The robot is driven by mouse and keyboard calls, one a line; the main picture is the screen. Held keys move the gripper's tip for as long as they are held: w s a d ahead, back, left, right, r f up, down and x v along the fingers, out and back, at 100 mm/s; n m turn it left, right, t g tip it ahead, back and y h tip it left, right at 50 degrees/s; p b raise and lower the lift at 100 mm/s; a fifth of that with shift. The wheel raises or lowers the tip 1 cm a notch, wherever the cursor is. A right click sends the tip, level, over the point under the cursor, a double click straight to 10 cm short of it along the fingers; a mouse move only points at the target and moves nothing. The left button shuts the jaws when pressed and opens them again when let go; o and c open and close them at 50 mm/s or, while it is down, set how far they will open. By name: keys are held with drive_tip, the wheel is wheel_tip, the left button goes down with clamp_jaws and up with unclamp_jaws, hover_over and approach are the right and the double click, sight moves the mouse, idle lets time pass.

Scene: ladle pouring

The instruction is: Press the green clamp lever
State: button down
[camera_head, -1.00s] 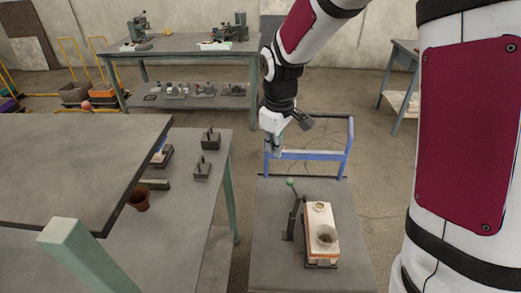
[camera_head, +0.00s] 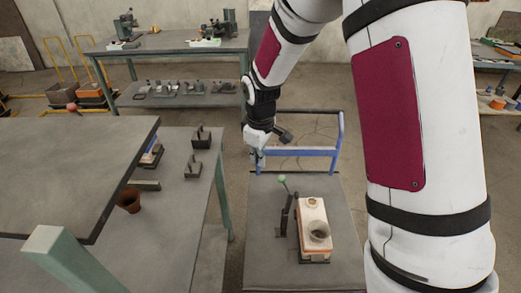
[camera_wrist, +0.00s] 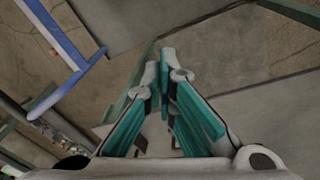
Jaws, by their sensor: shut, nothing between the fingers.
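The clamp lever is a dark upright arm with a green knob (camera_head: 282,180) on top. It stands on the grey cart top (camera_head: 268,262), at the left side of a white and orange mold block (camera_head: 312,212) with a round opening. My gripper (camera_head: 259,165) hangs at the far edge of the cart, up and left of the green knob in the head view, and apart from it. In the wrist view its teal-padded fingers (camera_wrist: 165,65) are close together with nothing held. The lever cannot be made out in the wrist view.
The cart's blue handle (camera_head: 300,152) rises just behind and right of my gripper. A grey workbench (camera_head: 180,235) with small dark fixtures and a brown cup (camera_head: 129,201) stands to the left. A raised grey tabletop (camera_head: 75,165) overhangs it. A back table (camera_head: 170,44) carries equipment.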

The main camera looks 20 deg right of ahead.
drive_tip(key=s+d+f, duration=0.1)
drive_tip(key=s+d+f+p, duration=0.1)
drive_tip(key=f, duration=0.1)
drive_tip(key=shift+s+d+f, duration=0.1)
drive_tip(key=shift+d+f, duration=0.2)
drive_tip(key=shift+d, duration=0.1)
drive_tip(key=shift+d+p, duration=0.15)
drive_tip(key=shift+p, duration=0.2)
drive_tip(key=shift+s+d+r+y+p, duration=0.15)
drive_tip(key=shift+d+y+p, duration=0.15)
drive_tip(key=shift+d, duration=0.05)
